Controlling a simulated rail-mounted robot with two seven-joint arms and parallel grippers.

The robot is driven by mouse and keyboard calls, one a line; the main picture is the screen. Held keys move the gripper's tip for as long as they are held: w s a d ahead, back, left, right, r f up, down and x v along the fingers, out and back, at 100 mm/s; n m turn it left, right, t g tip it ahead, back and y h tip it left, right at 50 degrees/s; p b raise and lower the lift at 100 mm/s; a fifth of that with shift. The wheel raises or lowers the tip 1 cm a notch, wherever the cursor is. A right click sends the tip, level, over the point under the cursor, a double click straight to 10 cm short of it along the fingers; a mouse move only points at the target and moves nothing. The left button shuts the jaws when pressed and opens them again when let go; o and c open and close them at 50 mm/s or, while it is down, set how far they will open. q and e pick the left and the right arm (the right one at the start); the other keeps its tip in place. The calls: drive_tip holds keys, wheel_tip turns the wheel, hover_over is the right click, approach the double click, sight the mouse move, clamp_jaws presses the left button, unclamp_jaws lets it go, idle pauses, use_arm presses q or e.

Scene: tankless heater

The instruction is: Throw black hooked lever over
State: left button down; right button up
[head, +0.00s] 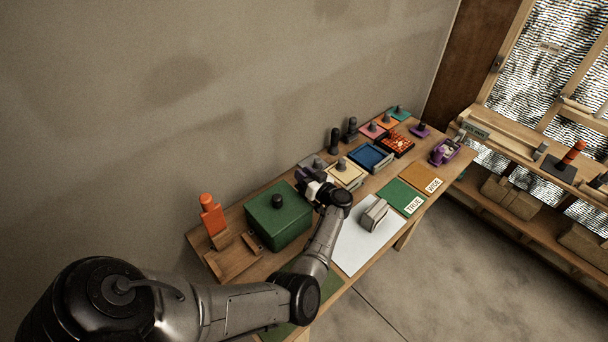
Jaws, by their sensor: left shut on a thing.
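My left gripper (308,184) is over the table, beside the right back side of the green box with a black knob (276,221). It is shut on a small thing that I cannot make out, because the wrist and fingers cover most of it. A dark purple patch shows at the fingers. I cannot pick out a black hooked lever for sure. Two upright dark pieces (334,142) stand at the table's back edge, beyond the gripper and apart from it. My right gripper is not in view.
An orange upright piece (211,216) stands on a wooden base at the left end of the table (227,208). A grey block (374,214) rests on a white sheet (357,250). The wall is close behind.

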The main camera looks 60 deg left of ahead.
use_arm(q)
drive_tip(key=s+n+p, duration=0.1)
drive_tip(key=n, duration=0.1)
drive_tip(key=s+n+p, duration=0.1)
drive_tip(key=shift+s+d+r+p, duration=0.25)
drive_tip(key=shift+s+p, duration=0.05)
idle(0.3)
drive_tip(key=c, duration=0.9)
unclamp_jaws()
drive_tip(key=shift+d, duration=0.1)
drive_tip(key=w+d, duration=0.1)
drive_tip(key=d, duration=0.8)
drive_tip(key=w+d, duration=0.1)
drive_tip(key=d, duration=0.3)
drive_tip(key=shift+w+d, duration=0.25)
drive_tip(key=shift+w, duration=0.05)
